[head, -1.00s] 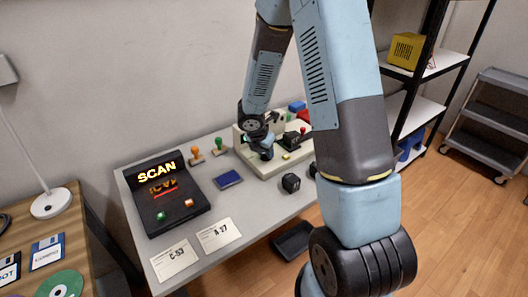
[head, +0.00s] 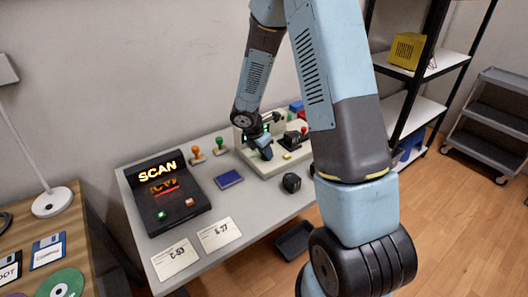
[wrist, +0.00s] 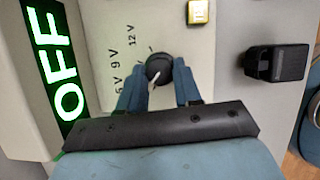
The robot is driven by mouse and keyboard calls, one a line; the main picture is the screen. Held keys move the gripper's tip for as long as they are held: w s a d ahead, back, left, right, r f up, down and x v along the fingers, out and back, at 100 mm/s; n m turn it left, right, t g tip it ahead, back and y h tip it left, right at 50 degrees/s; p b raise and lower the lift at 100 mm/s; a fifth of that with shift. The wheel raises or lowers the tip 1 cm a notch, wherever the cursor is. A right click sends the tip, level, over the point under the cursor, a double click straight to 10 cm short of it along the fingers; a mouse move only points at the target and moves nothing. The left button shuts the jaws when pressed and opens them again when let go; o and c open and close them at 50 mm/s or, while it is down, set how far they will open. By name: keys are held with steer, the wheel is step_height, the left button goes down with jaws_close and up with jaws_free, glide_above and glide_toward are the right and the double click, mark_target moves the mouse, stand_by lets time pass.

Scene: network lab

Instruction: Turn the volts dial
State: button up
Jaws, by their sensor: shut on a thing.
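The volts dial (wrist: 158,68) is a round black knob with a white pointer line, on a pale panel. Labels reading 9 V, 12 V and a partly hidden 5 V lie to its left and above it in the wrist view. The pointer slants toward the lower left. My gripper (wrist: 160,82) is shut on the dial, one blue finger on each side. In the head view my gripper (head: 265,150) is over the cream device (head: 262,168), and the dial is hidden there.
A lit display (wrist: 58,70) reads OFF beside the dial. A yellow button (wrist: 198,12) and a black block-like part (wrist: 277,63) are on the other side. On the table stand a SCAN terminal (head: 165,195), a blue pad (head: 229,179), stamps and two cards.

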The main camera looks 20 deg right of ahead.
steer(key=m+g, duration=0.1)
steer(key=m, duration=0.1)
steer(key=m+g, duration=0.1)
steer(key=m, duration=0.2)
steer(key=shift+w+d+m+h, duration=0.15)
steer(key=shift+w+m+h, duration=0.05)
steer(key=shift+m+h, duration=0.1)
steer(key=m+g, duration=0.1)
steer(key=m, duration=0.2)
steer(key=m+g+y, duration=0.1)
steer(key=m, duration=0.2)
steer(key=shift+w+d+g, duration=0.15)
steer(key=shift+g, duration=0.15)
steer(key=m, duration=0.3)
steer(key=m+g+y, duration=0.1)
steer(key=m, duration=0.1)
steer(key=shift+d+f+m+y, duration=0.1)
steer(key=shift+m+y, duration=0.2)
steer(key=shift+m, duration=0.1)
steer(key=m+y, duration=0.1)
steer(key=m, duration=0.1)
steer(key=m+y, duration=0.1)
steer(key=m, duration=0.2)
steer(key=shift+d+m+g, duration=0.1)
steer(key=shift+m+g, duration=0.2)
steer(key=shift+g, duration=0.1)
steer(key=o, duration=1)
steer(key=shift+w, duration=0.1)
steer(key=shift+o, duration=0.2)
